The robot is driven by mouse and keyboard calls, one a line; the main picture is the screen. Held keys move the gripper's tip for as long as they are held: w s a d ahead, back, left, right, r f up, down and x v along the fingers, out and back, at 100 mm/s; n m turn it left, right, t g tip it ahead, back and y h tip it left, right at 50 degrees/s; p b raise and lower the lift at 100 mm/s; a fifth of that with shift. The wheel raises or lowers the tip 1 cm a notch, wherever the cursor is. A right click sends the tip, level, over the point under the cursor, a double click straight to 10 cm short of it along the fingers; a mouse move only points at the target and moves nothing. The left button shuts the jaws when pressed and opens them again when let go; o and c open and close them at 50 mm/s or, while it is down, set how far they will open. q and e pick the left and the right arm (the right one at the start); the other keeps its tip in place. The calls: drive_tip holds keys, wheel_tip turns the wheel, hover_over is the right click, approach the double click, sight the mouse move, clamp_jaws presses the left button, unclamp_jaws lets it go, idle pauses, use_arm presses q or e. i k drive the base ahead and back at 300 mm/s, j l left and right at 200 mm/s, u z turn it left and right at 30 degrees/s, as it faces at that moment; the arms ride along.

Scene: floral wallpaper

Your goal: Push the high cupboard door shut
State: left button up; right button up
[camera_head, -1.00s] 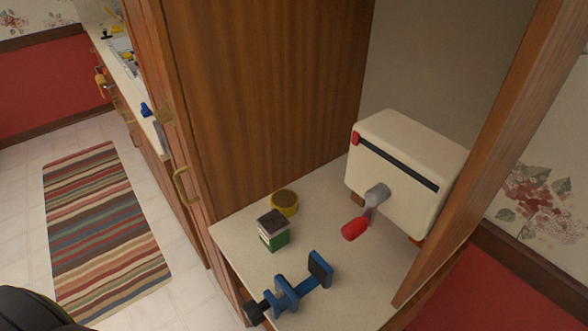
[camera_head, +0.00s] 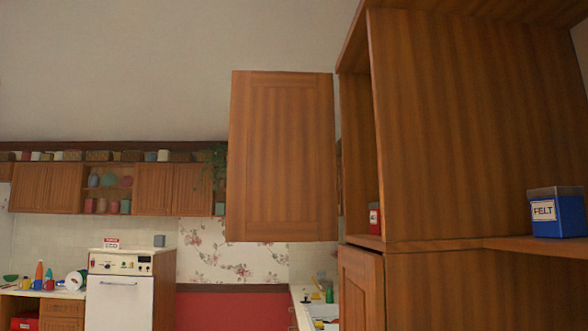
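The high cupboard (camera_head: 480,130) stands on the right, a tall brown wooden cabinet. Its door (camera_head: 283,155) hangs wide open to the left of the cabinet, its broad panelled face turned toward me. Part of the cupboard's opening shows as a narrow dark strip, with a small red item (camera_head: 375,218) on its bottom shelf. Below it is a lower cupboard door (camera_head: 361,290). Neither of my grippers is in view.
A blue felt box (camera_head: 556,212) sits on a shelf at the right. A white stove (camera_head: 119,290) and a counter with small items stand far off at the left. Wall cupboards (camera_head: 48,187) line the back wall. A sink (camera_head: 322,312) shows at the lower middle.

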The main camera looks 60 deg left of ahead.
sight(282, 183)
drive_tip(key=k+z, duration=0.3)
drive_tip(key=k+l+z, duration=0.25)
drive_tip(key=j+z, duration=0.3)
drive_tip(key=k+j+z, duration=0.1)
drive_tip(key=j+z, duration=0.25)
drive_tip(key=j, duration=0.15)
drive_tip(key=k+j+z, duration=0.15)
drive_tip(key=j+z, duration=0.15)
drive_tip(key=k+j, duration=0.2)
drive_tip(key=j, duration=0.35)
drive_tip(key=k+j, duration=0.15)
drive_tip(key=j, duration=0.4)
drive_tip(key=k+j, duration=0.2)
drive_tip(key=j, duration=0.35)
drive_tip(key=k+j, duration=0.15)
drive_tip(key=j, duration=0.4)
drive_tip(key=k+j, duration=0.2)
drive_tip(key=j, duration=0.35)
drive_tip(key=k+j, duration=0.2)
drive_tip(key=j, duration=0.35)
drive_tip(key=k+j, duration=0.15)
drive_tip(key=j, duration=0.4)
drive_tip(key=k+j, duration=0.2)
drive_tip(key=j, duration=0.35)
drive_tip(key=k+j+z, duration=0.35)
drive_tip(key=i+j, duration=0.05)
drive_tip(key=j, duration=0.05)
